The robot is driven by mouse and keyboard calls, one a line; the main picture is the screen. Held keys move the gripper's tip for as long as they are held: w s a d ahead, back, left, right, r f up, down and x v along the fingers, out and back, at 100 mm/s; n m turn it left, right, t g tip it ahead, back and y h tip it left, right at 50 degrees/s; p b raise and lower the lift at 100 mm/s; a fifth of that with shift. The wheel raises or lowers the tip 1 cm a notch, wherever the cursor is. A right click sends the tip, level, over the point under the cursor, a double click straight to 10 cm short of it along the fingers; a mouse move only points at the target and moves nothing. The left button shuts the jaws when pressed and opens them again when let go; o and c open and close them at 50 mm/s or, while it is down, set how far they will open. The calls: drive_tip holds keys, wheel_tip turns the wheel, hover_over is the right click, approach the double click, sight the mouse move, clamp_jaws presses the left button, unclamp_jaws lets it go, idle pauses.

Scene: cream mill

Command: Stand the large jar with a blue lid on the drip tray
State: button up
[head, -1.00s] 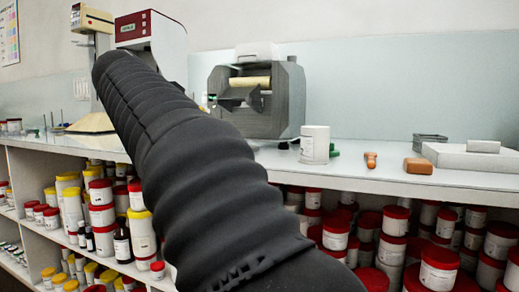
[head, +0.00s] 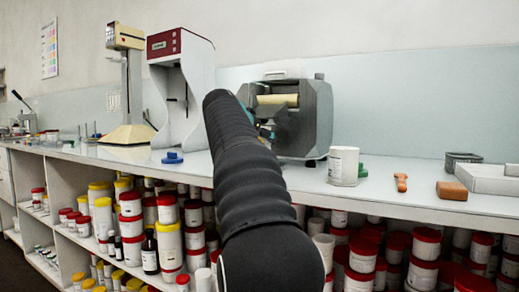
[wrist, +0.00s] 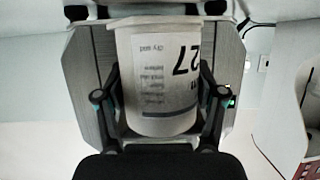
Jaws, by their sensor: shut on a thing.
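My gripper (wrist: 160,95) is shut on a large white jar (wrist: 160,75), one finger on each side. The wrist view is upside down, and the jar's label with the number 27 is inverted in it. No blue lid shows on the jar. In the head view my arm covers the jar and most of the gripper, in front of the grey roller mill (head: 318,115). A round blue object (head: 172,158), perhaps a lid, lies on the bench left of the mill. I cannot make out the drip tray for certain.
On the bench (head: 400,205) a white pot (head: 343,166), an orange tool (head: 401,182) and a brown block (head: 452,191) stand right of the mill. A red-and-white machine (head: 196,90) stands left of it. Shelves below hold several jars.

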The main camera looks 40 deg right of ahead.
drive_tip(key=shift+f+b, duration=0.75)
drive_tip(key=shift+f, duration=1)
drive_tip(key=shift+f, duration=0.1)
drive_tip(key=shift+f+b, duration=0.65)
drive_tip(key=shift+f, duration=0.1)
drive_tip(key=o, duration=0.9)
drive_tip(key=shift+f, duration=0.15)
drive_tip(key=shift+r+p, duration=0.45)
drive_tip(key=v, duration=0.6)
drive_tip(key=r+v, duration=0.1)
drive_tip(key=v, duration=0.5)
drive_tip(key=shift+r, duration=0.15)
